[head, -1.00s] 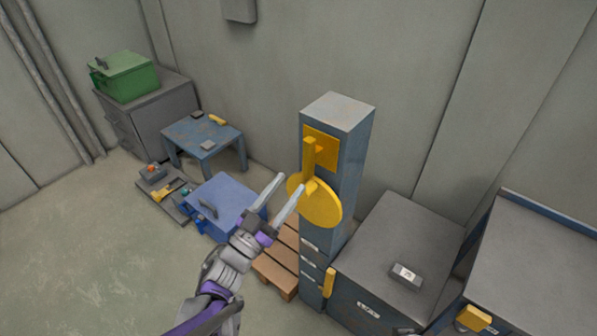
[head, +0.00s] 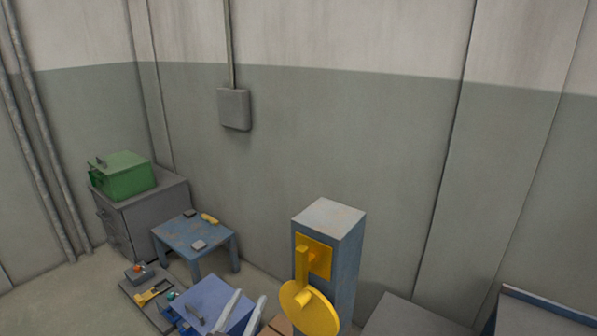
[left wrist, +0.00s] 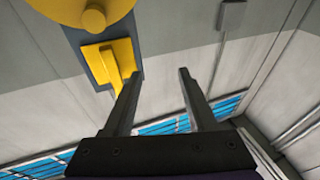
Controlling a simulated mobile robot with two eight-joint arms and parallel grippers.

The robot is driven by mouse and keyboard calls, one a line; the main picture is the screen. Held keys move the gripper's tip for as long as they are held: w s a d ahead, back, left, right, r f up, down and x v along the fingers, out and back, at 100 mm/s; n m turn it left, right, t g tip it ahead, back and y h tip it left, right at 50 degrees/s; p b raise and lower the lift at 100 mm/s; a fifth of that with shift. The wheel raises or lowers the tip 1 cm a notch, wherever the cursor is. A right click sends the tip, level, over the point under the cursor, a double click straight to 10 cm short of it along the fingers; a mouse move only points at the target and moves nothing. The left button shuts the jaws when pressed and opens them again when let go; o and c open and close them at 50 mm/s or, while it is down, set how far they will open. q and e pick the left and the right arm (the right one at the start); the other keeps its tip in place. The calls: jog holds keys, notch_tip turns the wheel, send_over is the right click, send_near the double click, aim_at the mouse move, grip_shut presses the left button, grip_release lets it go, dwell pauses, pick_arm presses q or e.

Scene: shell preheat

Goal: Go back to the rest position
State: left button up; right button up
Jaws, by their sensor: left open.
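My left gripper (head: 249,299) is at the bottom of the head view, its two pale fingers apart with nothing between them. In that view it is left of the yellow disc (head: 309,309) and lever (head: 302,265) on the blue-grey pillar (head: 346,260). In the left wrist view the open fingers (left wrist: 158,73) point up the picture. The yellow lever part (left wrist: 108,62) shows beside the left finger, with no clear contact. My right gripper is not in view.
A blue box (head: 213,301) lies behind the left fingers. A small blue table (head: 192,234), a grey cabinet (head: 156,215) with a green box (head: 124,178), and a floor tray of parts (head: 139,289) stand at left. Grey cabinet tops (head: 405,318) edge the lower right.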

pick_arm(q)
jog(key=s+a+f+n+g+y, duration=0.4)
jog(key=s+a+f+g+y, duration=0.35)
jog(key=s+f+g, duration=0.4)
jog(key=s+d+f+g+h, duration=0.1)
jog(key=s+f+g, duration=0.35)
jog(key=s, duration=0.85)
notch_tip(320, 180, up, 16)
jog(key=w+m+t+p, duration=0.1)
jog(key=t+p, duration=0.1)
jog(key=p, duration=1.3)
jog(key=shift+w+p, duration=0.25)
jog(key=shift+p, duration=0.15)
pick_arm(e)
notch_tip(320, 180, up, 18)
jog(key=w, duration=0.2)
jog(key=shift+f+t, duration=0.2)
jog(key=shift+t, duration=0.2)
pick_arm(q)
jog(key=shift+s+d+h, duration=0.1)
jog(key=shift+s+h, duration=0.05)
jog(key=shift+h, duration=0.1)
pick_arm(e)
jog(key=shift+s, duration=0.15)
